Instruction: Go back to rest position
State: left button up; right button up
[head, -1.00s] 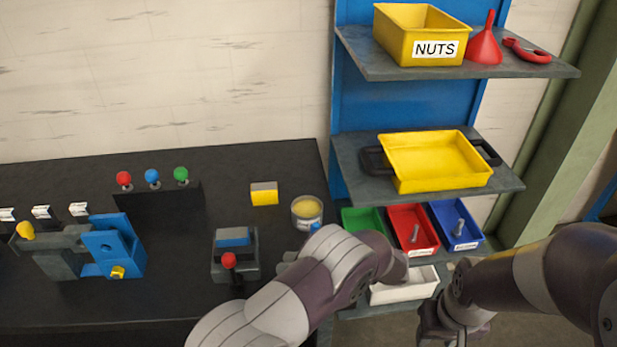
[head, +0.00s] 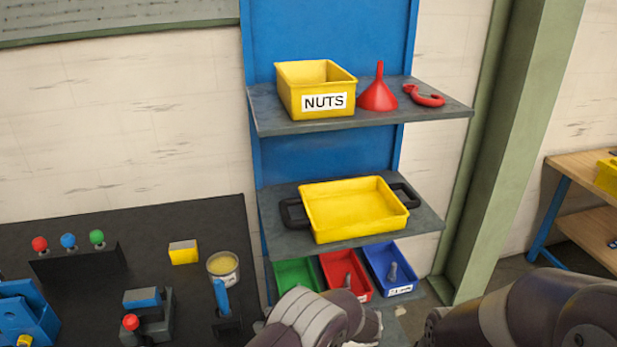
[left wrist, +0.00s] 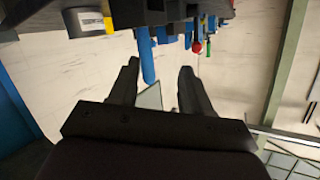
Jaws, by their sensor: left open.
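My left gripper (left wrist: 159,67) is open in the left wrist view, its two dark fingers apart with nothing held between them. A blue upright handle (left wrist: 147,55) shows in the gap between the fingertips, apparently beyond them. In the head view this blue handle (head: 221,297) stands at the front right of the black bench. My left arm (head: 310,318) reaches in at the bottom middle, and its fingers cannot be made out there. My right arm (head: 545,312) is at the bottom right, with its gripper out of view.
The black bench (head: 150,225) holds a tin (head: 223,268), a yellow-grey block (head: 183,252) and blue fixtures. Right of it, a shelf unit carries a NUTS bin (head: 315,90), a red funnel (head: 378,95), a yellow tray (head: 353,208) and small coloured bins (head: 390,268). A green post (head: 490,170) stands beyond.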

pick_arm(q)
jog(key=w+d+f+m+t+h, duration=0.4)
jog(key=w+d+m+t+h, duration=0.3)
jog(key=h, duration=0.3)
jog(key=s+a+r+m+g+h, duration=0.25)
jog(key=s+a+g, duration=0.2)
jog(key=s, duration=0.55)
jog(key=s+a+r+m+g+h, duration=0.25)
jog(key=s+a+g, duration=0.2)
jog(key=s, duration=0.65)
jog(key=s+a+r, duration=0.5)
jog(key=a, duration=0.4)
jog(key=shift+s+r+y, duration=0.15)
jog(key=shift+r+y, duration=0.15)
pick_arm(e)
jog(key=shift+a, duration=0.25)
